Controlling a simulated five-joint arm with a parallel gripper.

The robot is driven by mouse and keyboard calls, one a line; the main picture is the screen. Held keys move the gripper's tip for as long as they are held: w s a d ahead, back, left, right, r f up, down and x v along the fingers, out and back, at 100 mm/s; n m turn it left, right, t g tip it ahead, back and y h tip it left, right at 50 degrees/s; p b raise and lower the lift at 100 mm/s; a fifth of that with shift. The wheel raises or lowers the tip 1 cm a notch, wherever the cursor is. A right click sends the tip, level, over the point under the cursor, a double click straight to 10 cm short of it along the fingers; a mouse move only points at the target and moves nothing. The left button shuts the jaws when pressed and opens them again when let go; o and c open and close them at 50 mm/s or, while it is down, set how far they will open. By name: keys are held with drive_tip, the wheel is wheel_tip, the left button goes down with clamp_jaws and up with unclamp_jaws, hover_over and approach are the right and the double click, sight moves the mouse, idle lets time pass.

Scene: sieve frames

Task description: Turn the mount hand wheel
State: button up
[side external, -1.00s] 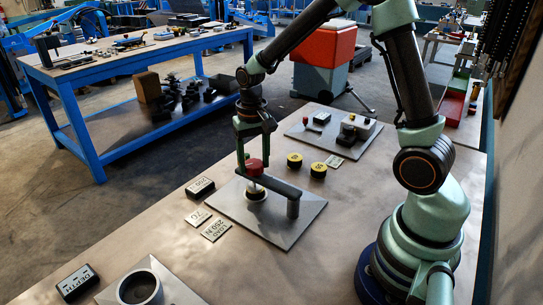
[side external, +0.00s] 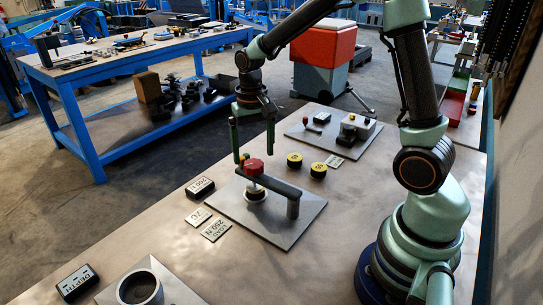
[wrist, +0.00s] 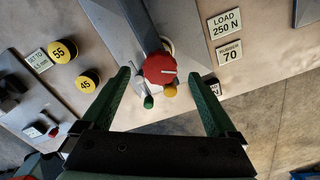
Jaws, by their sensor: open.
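The red hand wheel (side external: 254,167) sits on the end of a dark arm (side external: 274,183) that reaches from a post on a grey plate (side external: 233,211). In the wrist view the red wheel (wrist: 160,68) shows a pale line, with a small green knob (wrist: 149,102) and a yellow knob (wrist: 170,91) beside it. My gripper (side external: 253,156) is open and empty, pointing down above the wheel. In the wrist view its green fingers stand apart to either side of the wheel, touching nothing that I can see.
Yellow-topped weights (side external: 294,160) stand behind the plate, near another plate with small devices (side external: 358,128). Label plates, including LOAD 250 N (side external: 215,229), lie left. A DEPTH box (side external: 76,283) and a round cup (side external: 140,288) are at the front. Bare table lies between.

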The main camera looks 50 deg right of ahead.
sight(255, 165)
wheel_tip(255, 165, up, 9)
idle(0.3)
drive_tip(key=s+a+r+n+t, duration=0.1)
drive_tip(key=s+n+t, duration=0.1)
drive_tip(key=s, duration=0.3)
drive_tip(key=s+a+r+n+t, duration=0.1)
drive_tip(key=s+a+n+t, duration=0.1)
drive_tip(key=s, duration=0.4)
drive_tip(key=shift+a+r+n+t, duration=0.3)
drive_tip(key=shift+r+n+t, duration=0.05)
drive_tip(key=shift+n+t, duration=0.5)
